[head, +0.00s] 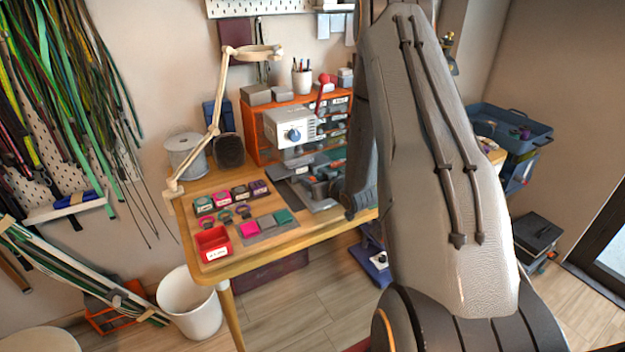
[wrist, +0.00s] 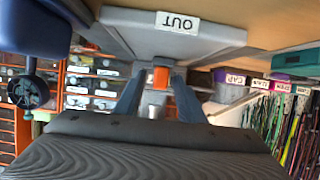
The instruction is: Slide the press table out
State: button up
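In the wrist view, which is upside down, a grey plate (wrist: 135,36) carries a white label reading "OUT" (wrist: 178,22). A small orange tab (wrist: 160,77) shows by the plate's edge, between my fingertips. My gripper (wrist: 158,82) has its two blue-grey fingers spread, with a gap on each side of the tab. In the head view my gripper (head: 322,190) is small and dark, low over the base plate.
Colour pots (head: 238,194), a red bin (head: 212,243) and a grey tray of coloured blocks (head: 265,238) stand left of the press. An orange drawer rack (head: 257,148) is behind it. My arm hides the table's right side.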

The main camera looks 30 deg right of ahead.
jog(key=shift+w+f, duration=0.2)
jog(key=shift+w, duration=0.3)
grip_shut()
jog(key=s+p, duration=0.2)
jog(key=s, duration=1.1)
jog(key=shift+s+d+p, duration=0.1)
jog(key=shift+d+p, duration=0.1)
jog(key=shift+p, duration=0.2)
grip_release()
jog(key=b+v, duration=0.1)
jog(key=v, duration=0.7)
